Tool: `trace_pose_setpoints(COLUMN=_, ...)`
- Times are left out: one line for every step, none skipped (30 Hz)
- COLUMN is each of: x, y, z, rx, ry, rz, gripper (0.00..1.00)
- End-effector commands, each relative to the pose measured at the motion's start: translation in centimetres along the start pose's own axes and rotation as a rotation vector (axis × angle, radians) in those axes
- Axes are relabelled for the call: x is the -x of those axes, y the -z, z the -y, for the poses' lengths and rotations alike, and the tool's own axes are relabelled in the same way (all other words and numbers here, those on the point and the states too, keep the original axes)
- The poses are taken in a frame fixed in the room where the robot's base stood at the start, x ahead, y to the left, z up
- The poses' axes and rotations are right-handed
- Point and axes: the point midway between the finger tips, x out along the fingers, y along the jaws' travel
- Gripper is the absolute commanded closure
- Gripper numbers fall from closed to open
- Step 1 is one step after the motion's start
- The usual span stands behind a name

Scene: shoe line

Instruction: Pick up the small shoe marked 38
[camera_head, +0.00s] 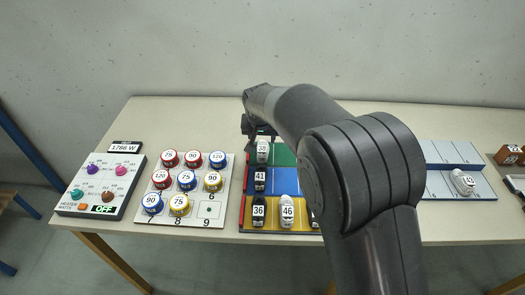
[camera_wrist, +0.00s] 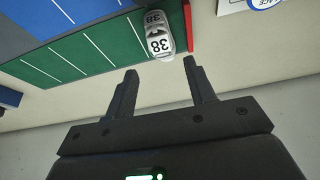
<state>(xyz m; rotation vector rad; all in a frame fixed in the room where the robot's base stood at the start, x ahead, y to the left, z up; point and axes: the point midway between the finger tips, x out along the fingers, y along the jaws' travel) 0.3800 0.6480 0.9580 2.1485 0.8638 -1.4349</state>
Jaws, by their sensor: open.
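The small shoe marked 38 (camera_head: 263,151) is pale grey and white and stands in the green section at the back left of the coloured board (camera_head: 285,156). In the wrist view the same shoe (camera_wrist: 157,36) lies just beyond the fingertips, by the board's red end strip, with its 38 label showing. My gripper (camera_wrist: 160,66) is open and empty, its two fingers apart with the shoe ahead of the gap. In the head view my gripper (camera_head: 258,132) is at the back edge of the board by the shoe, and my arm hides the board's right part.
Dark shoes 44 (camera_head: 260,180) and 36 (camera_head: 258,212) and white shoe 46 (camera_head: 287,211) stand on the board's blue and yellow sections. A panel of numbered cans (camera_head: 205,205) lies left. A blue-grey rack (camera_head: 440,182) with a white shoe (camera_head: 463,182) stands right.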

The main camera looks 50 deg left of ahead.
Motion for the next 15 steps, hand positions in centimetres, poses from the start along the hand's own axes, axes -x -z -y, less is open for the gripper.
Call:
trace_pose_setpoints(x=-1.1, y=-0.1, z=-0.1, rx=-0.001, ry=-0.002, rz=0.003, gripper=0.50)
trace_pose_setpoints(x=-1.5, y=-0.1, z=-0.1, rx=-0.001, ry=-0.002, rz=0.003, gripper=0.50)
trace_pose_setpoints(x=-2.2, y=-0.1, z=-0.1, rx=-0.002, ry=-0.002, rz=0.003, gripper=0.50)
trace_pose_setpoints(x=-2.6, y=0.0, z=-0.1, rx=-0.002, ry=-0.002, rz=0.003, gripper=0.50)
trace_pose_setpoints(x=-3.0, y=0.0, z=-0.1, rx=-0.002, ry=-0.001, rz=0.002, gripper=0.50)
trace_pose_setpoints(x=-3.4, y=0.0, z=-0.1, rx=-0.002, ry=-0.001, rz=0.001, gripper=0.50)
trace_pose_setpoints(x=-3.7, y=0.0, z=-0.1, rx=-0.002, ry=-0.001, rz=0.001, gripper=0.50)
trace_pose_setpoints(x=-3.9, y=0.0, z=-0.1, rx=-0.002, ry=-0.001, rz=0.001, gripper=0.50)
trace_pose_setpoints(x=-4.1, y=0.0, z=-0.2, rx=-0.002, ry=-0.001, rz=0.001, gripper=0.50)
trace_pose_setpoints(x=-4.3, y=0.0, z=-0.1, rx=-0.002, ry=-0.001, rz=0.001, gripper=0.50)
trace_pose_setpoints(x=-4.5, y=0.0, z=-0.1, rx=-0.002, ry=-0.001, rz=0.001, gripper=0.50)
trace_pose_setpoints(x=-4.8, y=0.0, z=-0.1, rx=-0.002, ry=-0.001, rz=0.002, gripper=0.50)
trace_pose_setpoints(x=-5.1, y=0.0, z=-0.1, rx=-0.002, ry=-0.002, rz=0.002, gripper=0.50)
trace_pose_setpoints(x=-5.6, y=0.0, z=-0.1, rx=-0.001, ry=-0.002, rz=0.002, gripper=0.50)
trace_pose_setpoints(x=-6.2, y=0.0, z=0.0, rx=-0.001, ry=-0.002, rz=0.002, gripper=0.50)
